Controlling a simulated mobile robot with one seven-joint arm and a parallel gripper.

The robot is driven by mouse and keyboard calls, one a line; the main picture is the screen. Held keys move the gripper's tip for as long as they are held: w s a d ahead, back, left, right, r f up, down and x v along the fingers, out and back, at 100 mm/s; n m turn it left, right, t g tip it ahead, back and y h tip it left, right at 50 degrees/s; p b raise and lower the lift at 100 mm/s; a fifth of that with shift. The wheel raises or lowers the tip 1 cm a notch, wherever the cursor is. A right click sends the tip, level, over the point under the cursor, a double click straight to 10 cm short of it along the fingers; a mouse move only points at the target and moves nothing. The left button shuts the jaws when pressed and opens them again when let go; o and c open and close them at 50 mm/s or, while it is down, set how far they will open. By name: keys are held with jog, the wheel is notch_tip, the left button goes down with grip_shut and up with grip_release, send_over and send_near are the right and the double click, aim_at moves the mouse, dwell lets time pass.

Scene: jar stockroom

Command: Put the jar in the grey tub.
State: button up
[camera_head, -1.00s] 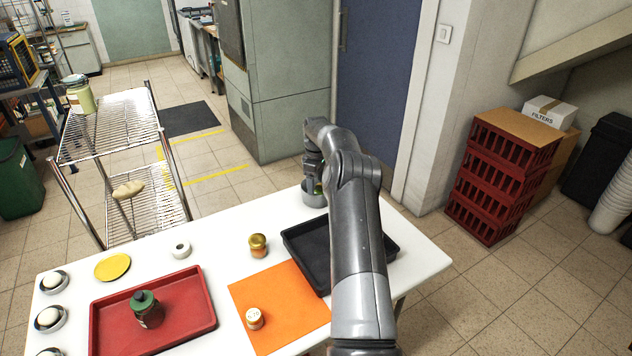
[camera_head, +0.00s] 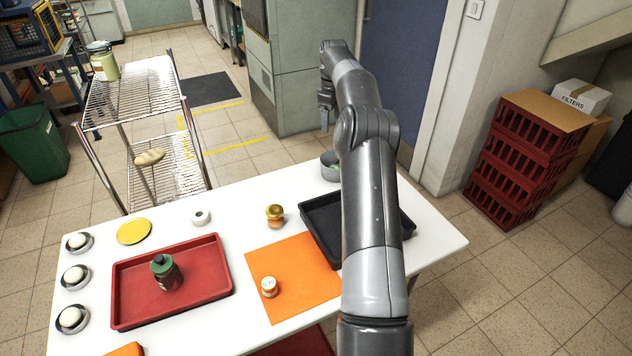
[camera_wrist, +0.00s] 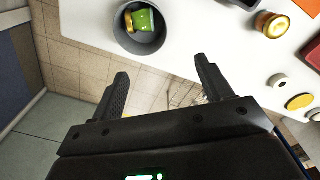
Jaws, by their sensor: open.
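The grey tub (camera_head: 328,173) stands at the far edge of the white table, partly behind my arm. In the wrist view the tub (camera_wrist: 124,41) shows near the top. A green jar with a gold lid (camera_wrist: 148,22) lies tilted on its side inside it, free of my fingers. My gripper (camera_head: 325,117) is open and empty, raised above and beyond the tub in the head view. In the wrist view its two fingers (camera_wrist: 163,75) are spread apart, below the tub in the picture, with floor and table edge between them.
The table also holds a gold-lidded jar (camera_head: 275,217), a black tray (camera_head: 322,232), an orange mat (camera_head: 262,262) with a small jar (camera_head: 269,287), and a red tray (camera_head: 210,280) with a green-lidded jar (camera_head: 166,275). A wire rack (camera_head: 135,90) stands behind left.

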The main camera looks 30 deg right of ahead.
jog(key=s+a+r+m+t+h, duration=0.1)
jog(key=s+a+r, duration=0.2)
jog(key=a+r, duration=0.3)
jog(key=s+a+r, duration=0.3)
jog(key=a+r, duration=0.4)
jog(key=s+a+r+m+t, duration=0.1)
jog(key=s+a+r, duration=0.2)
jog(key=s+a, duration=0.25)
jog(key=s+a+r+m, duration=0.1)
jog(key=s+a+r, duration=0.25)
jog(key=s, duration=0.25)
jog(key=s+a+m+t, duration=0.1)
jog(key=s+a, duration=0.2)
jog(key=s, duration=0.5)
jog(key=s+a+m+t, duration=0.1)
jog(key=s+a, duration=0.2)
jog(key=s, duration=0.4)
jog(key=s+a+f+m, duration=0.1)
jog(key=s+f, duration=0.3)
jog(key=s, duration=0.3)
jog(key=s+a+f+m+t+y, duration=0.1)
jog(key=s+a+f, duration=0.1)
jog(key=s+f, duration=0.2)
jog(key=s, duration=0.3)
jog(key=shift+s+f, duration=0.2)
